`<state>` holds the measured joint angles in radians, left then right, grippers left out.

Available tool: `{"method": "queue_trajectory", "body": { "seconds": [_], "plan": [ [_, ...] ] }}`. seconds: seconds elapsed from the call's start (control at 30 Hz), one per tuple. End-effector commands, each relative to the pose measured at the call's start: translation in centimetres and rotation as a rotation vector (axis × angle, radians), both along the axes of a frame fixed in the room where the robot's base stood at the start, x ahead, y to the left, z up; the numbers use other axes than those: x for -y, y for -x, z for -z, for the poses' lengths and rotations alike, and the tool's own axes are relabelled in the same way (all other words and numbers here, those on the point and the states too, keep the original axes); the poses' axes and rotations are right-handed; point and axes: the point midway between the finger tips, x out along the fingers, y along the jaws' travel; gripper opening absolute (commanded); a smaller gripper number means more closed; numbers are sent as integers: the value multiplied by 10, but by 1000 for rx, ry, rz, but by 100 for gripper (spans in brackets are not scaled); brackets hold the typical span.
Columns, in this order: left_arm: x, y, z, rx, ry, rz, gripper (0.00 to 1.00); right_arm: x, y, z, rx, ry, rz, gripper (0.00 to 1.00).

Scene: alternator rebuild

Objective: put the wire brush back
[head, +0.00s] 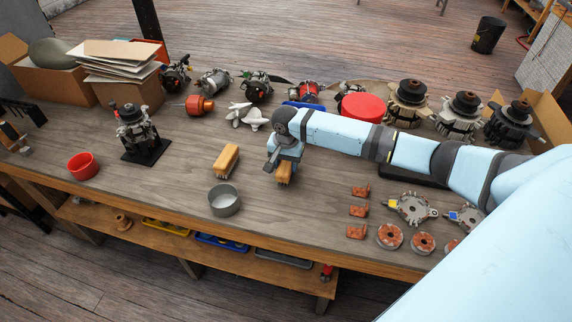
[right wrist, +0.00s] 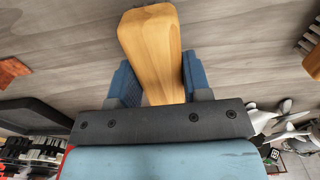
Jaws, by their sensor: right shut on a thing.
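My right gripper (head: 285,160) is shut on a wooden-backed brush (head: 285,176), at or just above the middle of the bench; I cannot tell whether it touches the wood. In the right wrist view the tan wooden block of this brush (right wrist: 150,40) sits between the two blue fingers (right wrist: 156,85). A second wooden brush (head: 226,158) with bristles lies on the bench to the left of the gripper. Part of it also shows at the right edge of the right wrist view (right wrist: 312,62). My left gripper is not in view.
A grey round tin (head: 224,201) stands in front of the second brush, and a red bowl (head: 83,166) is farther left. Copper-coloured blocks (head: 358,211) and ring-shaped parts (head: 389,236) lie at front right. Alternators line the back. Bare bench lies between the bowl and tin.

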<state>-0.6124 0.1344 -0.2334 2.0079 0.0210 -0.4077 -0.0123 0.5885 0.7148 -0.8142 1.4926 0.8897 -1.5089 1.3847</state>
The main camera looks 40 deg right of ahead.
Motion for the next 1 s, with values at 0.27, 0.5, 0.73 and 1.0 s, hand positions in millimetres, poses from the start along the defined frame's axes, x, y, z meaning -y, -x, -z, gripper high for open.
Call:
{"method": "queue_trajectory", "body": {
  "seconds": [0.27,0.5,0.73,1.0],
  "plan": [
    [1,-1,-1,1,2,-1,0,0,-1,6,2,-1,0,26],
    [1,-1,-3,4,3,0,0,0,-1,9,2,-1,-1,67],
    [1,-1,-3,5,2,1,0,0,-1,8,2,-1,0,70],
    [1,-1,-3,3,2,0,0,0,-1,-16,4,-1,0,70]
  ]
}}
